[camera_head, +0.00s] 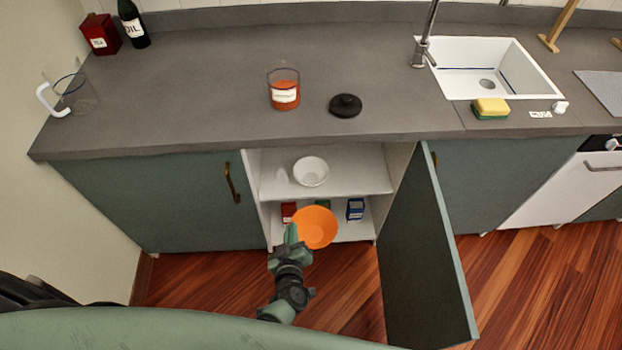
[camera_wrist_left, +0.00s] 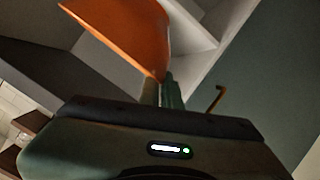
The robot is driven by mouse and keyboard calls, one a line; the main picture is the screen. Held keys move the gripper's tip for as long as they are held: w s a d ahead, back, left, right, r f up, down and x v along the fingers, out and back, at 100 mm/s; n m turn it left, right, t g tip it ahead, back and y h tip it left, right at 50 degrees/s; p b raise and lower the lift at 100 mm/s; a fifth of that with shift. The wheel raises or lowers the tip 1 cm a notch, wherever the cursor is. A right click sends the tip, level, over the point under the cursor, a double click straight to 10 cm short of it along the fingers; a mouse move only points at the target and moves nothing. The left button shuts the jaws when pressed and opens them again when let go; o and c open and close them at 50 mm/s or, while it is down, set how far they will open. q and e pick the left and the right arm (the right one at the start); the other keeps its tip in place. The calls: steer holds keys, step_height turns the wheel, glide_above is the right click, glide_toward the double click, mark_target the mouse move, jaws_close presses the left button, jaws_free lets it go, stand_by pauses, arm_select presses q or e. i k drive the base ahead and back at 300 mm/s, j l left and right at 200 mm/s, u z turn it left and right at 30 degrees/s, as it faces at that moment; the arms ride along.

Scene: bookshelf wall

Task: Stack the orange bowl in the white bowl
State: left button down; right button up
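The orange bowl (camera_head: 317,228) is held in front of the open cabinet, at about the height of its lower part in the head view. My left gripper (camera_head: 291,236) is shut on its left rim. In the left wrist view the orange bowl (camera_wrist_left: 125,35) rises tilted from between the fingertips of my left gripper (camera_wrist_left: 163,88). The white bowl (camera_head: 310,171) stands upright on the upper cabinet shelf (camera_head: 350,176), above and behind the orange bowl in the picture. It looks empty. My right gripper is not in view.
The open cabinet door (camera_head: 420,255) stands out to the right of the opening. The countertop (camera_head: 210,80) overhangs the shelf. A blue box (camera_head: 355,209) and a red box (camera_head: 288,211) stand on the lower shelf. The shelf beside the white bowl is clear.

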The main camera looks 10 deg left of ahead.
mark_target(310, 176)
steer(key=i+j, duration=0.15)
steer(key=i, duration=0.35)
steer(key=i+j, duration=0.2)
steer(key=i, duration=0.25)
